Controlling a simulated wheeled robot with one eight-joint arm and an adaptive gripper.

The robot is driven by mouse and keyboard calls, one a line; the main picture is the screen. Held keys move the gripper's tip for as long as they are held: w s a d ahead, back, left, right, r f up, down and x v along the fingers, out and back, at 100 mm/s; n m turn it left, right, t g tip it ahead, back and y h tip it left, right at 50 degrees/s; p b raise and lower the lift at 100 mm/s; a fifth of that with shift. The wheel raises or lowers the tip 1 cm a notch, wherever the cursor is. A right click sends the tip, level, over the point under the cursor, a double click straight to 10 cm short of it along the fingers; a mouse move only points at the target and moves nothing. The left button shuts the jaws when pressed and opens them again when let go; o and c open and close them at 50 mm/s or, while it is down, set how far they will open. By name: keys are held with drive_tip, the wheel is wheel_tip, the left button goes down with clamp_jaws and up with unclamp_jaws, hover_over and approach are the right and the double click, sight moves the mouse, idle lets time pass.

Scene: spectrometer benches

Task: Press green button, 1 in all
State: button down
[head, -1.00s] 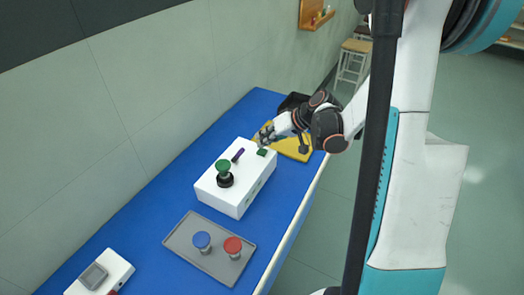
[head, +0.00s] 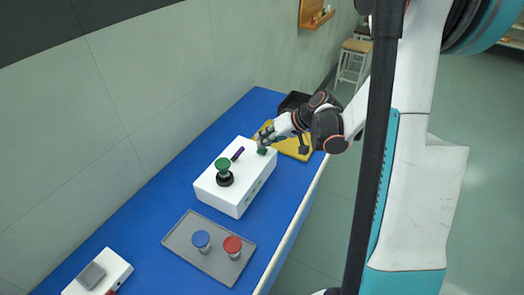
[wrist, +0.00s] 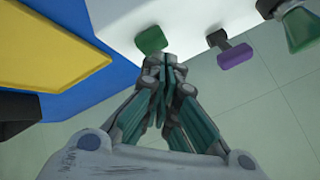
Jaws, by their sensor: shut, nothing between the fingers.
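The green button (head: 262,150) sits on the far right end of the top of a white box (head: 235,206) on the blue bench. It also shows in the wrist view (wrist: 151,40), just beyond my fingertips. My gripper (head: 266,138) is shut and empty, its fingertips (wrist: 167,62) at or very close to the button. I cannot tell whether they touch it. A purple-handled lever (head: 238,154) and a green-topped jar on a black seat (head: 224,170) are on the same box; both show in the wrist view.
A yellow board (head: 292,147) lies on the bench beyond the box. A grey tray (head: 181,233) holds a blue-topped jar (head: 201,240) and a red-topped jar (head: 233,246). A white scale-like device (head: 113,272) stands at the near left. A wall runs along the bench.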

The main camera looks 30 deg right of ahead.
drive_tip(key=shift+f+b, duration=0.5)
idle(0.8)
drive_tip(key=shift+r, duration=0.1)
drive_tip(key=shift+r+p, duration=0.65)
drive_tip(key=shift+r, duration=0.25)
drive_tip(key=shift+r+p, duration=1.65)
drive_tip(key=shift+r, duration=0.8)
drive_tip(key=shift+a+r, duration=0.1)
